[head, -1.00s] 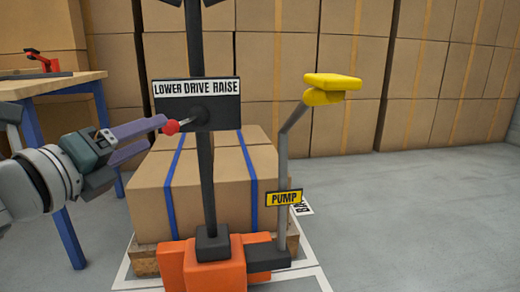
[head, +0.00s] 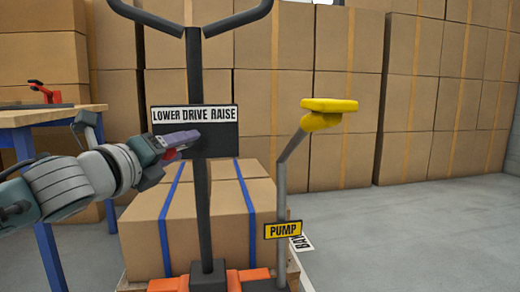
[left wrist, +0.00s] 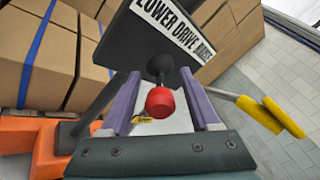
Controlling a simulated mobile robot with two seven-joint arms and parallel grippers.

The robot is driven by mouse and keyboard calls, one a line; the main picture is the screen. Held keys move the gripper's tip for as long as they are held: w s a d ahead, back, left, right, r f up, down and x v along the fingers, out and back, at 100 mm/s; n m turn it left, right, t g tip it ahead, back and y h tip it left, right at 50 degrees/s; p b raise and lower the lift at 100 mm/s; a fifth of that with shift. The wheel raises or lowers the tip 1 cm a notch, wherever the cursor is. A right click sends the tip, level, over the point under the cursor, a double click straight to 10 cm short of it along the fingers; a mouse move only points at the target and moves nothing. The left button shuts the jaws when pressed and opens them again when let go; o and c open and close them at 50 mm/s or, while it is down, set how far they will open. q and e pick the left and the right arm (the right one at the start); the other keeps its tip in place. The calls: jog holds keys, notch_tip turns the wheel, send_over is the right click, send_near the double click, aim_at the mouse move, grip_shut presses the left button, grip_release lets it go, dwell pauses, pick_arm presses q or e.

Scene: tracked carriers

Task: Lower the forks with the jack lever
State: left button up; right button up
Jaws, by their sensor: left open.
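The pallet jack's black control plate (head: 222,140), labelled LOWER DRIVE RAISE, is on the upright mast (head: 203,225). The jack lever's red knob (left wrist: 160,102) shows in the left wrist view between the two purple fingers, with a gap on each side. In the head view my left gripper (head: 182,142) is in front of the plate's left half and hides the lever and knob. This gripper is open. The forks are hidden under the load. The right gripper is out of view.
A strapped carton load (head: 222,205) stands behind the mast. The yellow pump pedal (head: 328,106) on its grey arm is to the right. A wooden table (head: 50,115) with a red tool is at left. Stacked boxes line the back; grey floor at right is free.

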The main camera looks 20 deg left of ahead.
pick_arm(q)
grip_shut()
dwell(0.5)
dwell(0.9)
